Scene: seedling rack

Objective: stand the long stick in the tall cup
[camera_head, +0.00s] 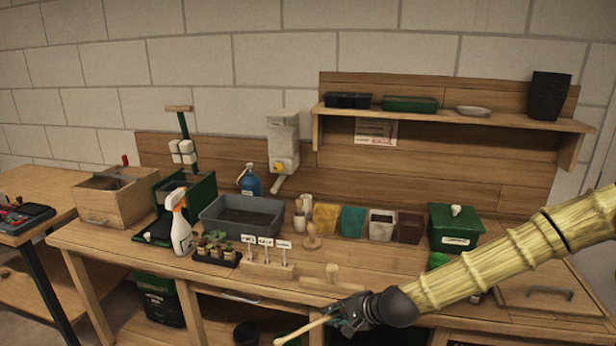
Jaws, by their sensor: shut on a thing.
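My gripper (338,318) is at the lower middle of the head view, in front of the bench. It is shut on a pale wooden stick (301,329), which slants down and left toward the bottom edge of the picture. The stick's other end is hidden in the gripper. A small pale cup (300,220) stands on the bench beside the grey tray, with pale things at its top. A tall black pot (549,97) stands on the shelf at the right. I cannot tell for sure which is the tall cup. The gripper is apart from both.
The bench (215,268) holds a spray bottle (180,230), a seedling tray (216,255), a label rack (266,265), a grey tray (243,217), several coloured pots and a green box (456,230). My arm covers the bench's right front.

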